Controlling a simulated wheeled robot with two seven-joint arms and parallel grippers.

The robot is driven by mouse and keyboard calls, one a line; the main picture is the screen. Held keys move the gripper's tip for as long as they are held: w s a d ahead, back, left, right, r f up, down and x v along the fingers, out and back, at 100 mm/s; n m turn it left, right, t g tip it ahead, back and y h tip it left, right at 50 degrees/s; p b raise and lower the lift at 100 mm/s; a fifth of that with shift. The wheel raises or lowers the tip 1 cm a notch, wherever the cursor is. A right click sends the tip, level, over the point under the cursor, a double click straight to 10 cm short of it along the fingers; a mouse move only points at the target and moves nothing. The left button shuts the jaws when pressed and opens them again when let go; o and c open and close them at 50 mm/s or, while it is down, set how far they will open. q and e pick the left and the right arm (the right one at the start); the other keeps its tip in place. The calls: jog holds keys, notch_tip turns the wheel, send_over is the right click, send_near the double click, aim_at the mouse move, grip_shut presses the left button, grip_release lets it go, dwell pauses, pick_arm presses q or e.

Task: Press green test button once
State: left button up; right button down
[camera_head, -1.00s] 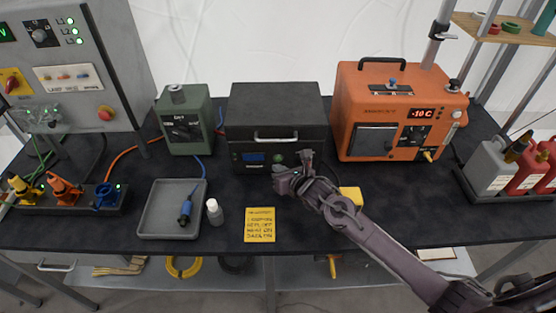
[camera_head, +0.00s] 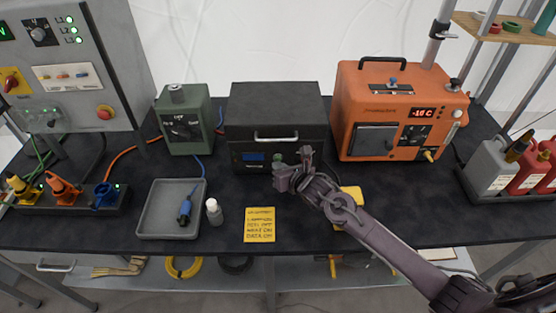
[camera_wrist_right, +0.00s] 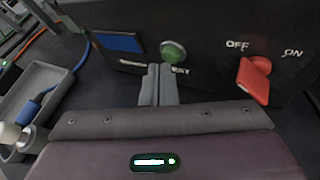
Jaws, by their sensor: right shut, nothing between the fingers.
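The green test button (camera_wrist_right: 174,53) is a round knob on the front of the black box (camera_head: 277,108). In the head view a bit of the green button (camera_head: 279,155) shows on the box's lower front. My right gripper (camera_head: 292,160) is in front of the box, fingers together and empty. In the right wrist view the shut fingertips (camera_wrist_right: 159,70) are just below and left of the button. I cannot tell whether they touch it. A blue display (camera_wrist_right: 118,43) is left of the button, and a red switch (camera_wrist_right: 254,78) marked OFF and ON is to its right. My left gripper is not in view.
An orange device (camera_head: 395,110) stands right of the box and a green device (camera_head: 184,119) left. A grey tray (camera_head: 152,220), a small white bottle (camera_head: 214,212) and a yellow note (camera_head: 259,226) lie in front. A yellow object (camera_head: 351,195) is beside my forearm.

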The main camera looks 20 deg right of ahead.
jog(key=shift+w+d+b, duration=0.15)
jog(key=shift+w+b, duration=0.2)
jog(key=shift+w, duration=0.05)
dwell(0.5)
dwell(0.4)
jog(key=shift+s+r+p, duration=0.1)
jog(key=shift+s+p, duration=0.2)
jog(key=shift+s, duration=0.05)
jog(key=shift+s+a, duration=0.25)
jog(key=shift+s, duration=0.2)
jog(key=shift+s+a+p, duration=0.2)
jog(key=shift+s+p, duration=0.2)
jog(key=shift+s, duration=0.35)
jog(key=shift+s+a+p, duration=0.25)
jog(key=shift+s+p, duration=0.1)
jog(key=shift+s, duration=0.4)
jog(key=shift+s+a+p, duration=0.2)
jog(key=shift+s+p, duration=0.2)
jog(key=shift+s, duration=0.5)
jog(key=shift+a, duration=0.1)
